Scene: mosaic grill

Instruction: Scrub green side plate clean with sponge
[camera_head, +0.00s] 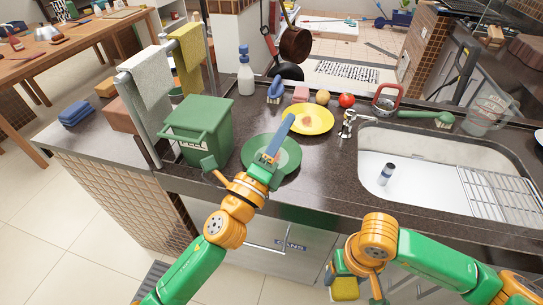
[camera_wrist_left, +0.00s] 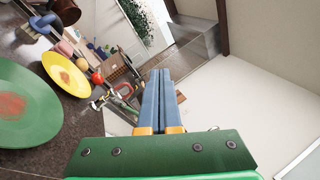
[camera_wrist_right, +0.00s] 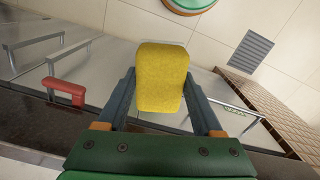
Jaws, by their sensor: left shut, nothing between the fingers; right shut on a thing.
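The green side plate (camera_head: 291,160) lies on the dark counter left of the sink. In the left wrist view the green plate (camera_wrist_left: 35,125) shows a reddish-brown stain in its middle. My left gripper (camera_head: 287,120) is shut and empty, and its blue fingers cross in front of the plate in the head view; whether they touch it cannot be told. My right gripper (camera_wrist_right: 160,100) is shut on the yellow sponge (camera_wrist_right: 162,70). In the head view the sponge (camera_head: 344,290) is low, in front of the cabinet and below the counter edge.
A yellow plate (camera_head: 318,118) with a brownish stain lies just behind the green plate. A green bin (camera_head: 205,125) and towel rack stand left. The sink (camera_head: 420,165) with tap is right.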

